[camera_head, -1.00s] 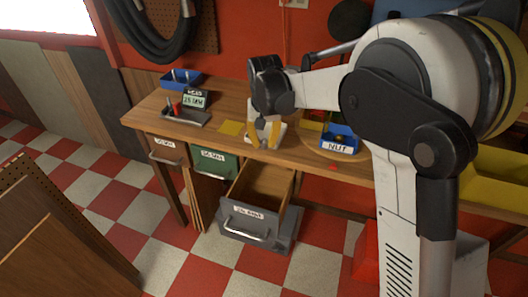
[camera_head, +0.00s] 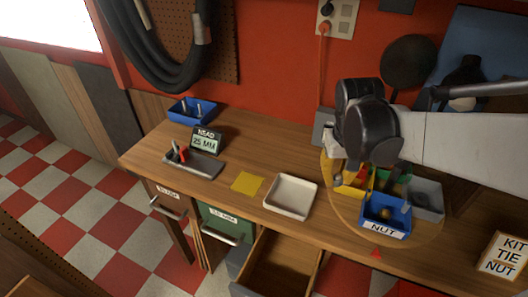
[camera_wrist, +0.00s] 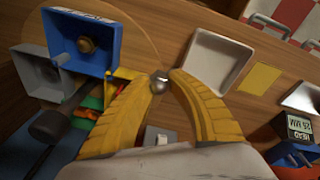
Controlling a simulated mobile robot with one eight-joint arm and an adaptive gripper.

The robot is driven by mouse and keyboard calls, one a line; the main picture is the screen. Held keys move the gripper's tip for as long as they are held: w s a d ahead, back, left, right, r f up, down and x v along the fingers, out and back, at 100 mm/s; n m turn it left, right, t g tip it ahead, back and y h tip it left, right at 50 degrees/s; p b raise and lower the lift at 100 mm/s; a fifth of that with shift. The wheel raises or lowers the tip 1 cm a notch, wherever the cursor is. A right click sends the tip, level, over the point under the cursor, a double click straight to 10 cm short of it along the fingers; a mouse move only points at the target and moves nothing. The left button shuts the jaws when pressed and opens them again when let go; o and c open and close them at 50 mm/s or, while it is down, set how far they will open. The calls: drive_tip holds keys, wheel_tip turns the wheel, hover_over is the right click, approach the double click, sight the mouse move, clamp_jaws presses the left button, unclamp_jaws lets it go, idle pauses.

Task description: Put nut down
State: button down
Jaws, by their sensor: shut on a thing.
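My gripper (camera_wrist: 160,80) has two yellow fingers, with their tips closed on a small grey metal nut (camera_wrist: 159,84) in the wrist view. In the head view the wrist is above the left part of the round board, and the fingertips are hard to make out. The blue bin labelled NUT (camera_head: 384,226) stands on that board with a brass-coloured piece in it. It also shows in the wrist view (camera_wrist: 62,22), to the left of the fingers. The shallow white tray (camera_head: 291,195) lies left of the board and looks empty; it is right of the fingers in the wrist view (camera_wrist: 218,52).
Yellow, green and grey bins (camera_head: 428,197) share the round board (camera_head: 335,215). A yellow square (camera_head: 247,183), a 25 MM display (camera_head: 205,141) and a blue box (camera_head: 191,110) are on the left. A KIT TIE NUT card (camera_head: 502,256) stands right. An open drawer (camera_head: 278,262) juts out in front.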

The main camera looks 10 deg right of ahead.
drive_tip(key=b, duration=0.5)
hover_over(291, 197)
wheel_tip(291, 197, down, 7)
drive_tip(key=shift+s, duration=0.1)
drive_tip(key=shift+f+b, duration=0.9)
drive_tip(key=shift+f, duration=1.1)
drive_tip(key=shift+f, duration=0.1)
drive_tip(key=c, duration=1.4)
unclamp_jaws()
drive_tip(key=shift+o, duration=0.2)
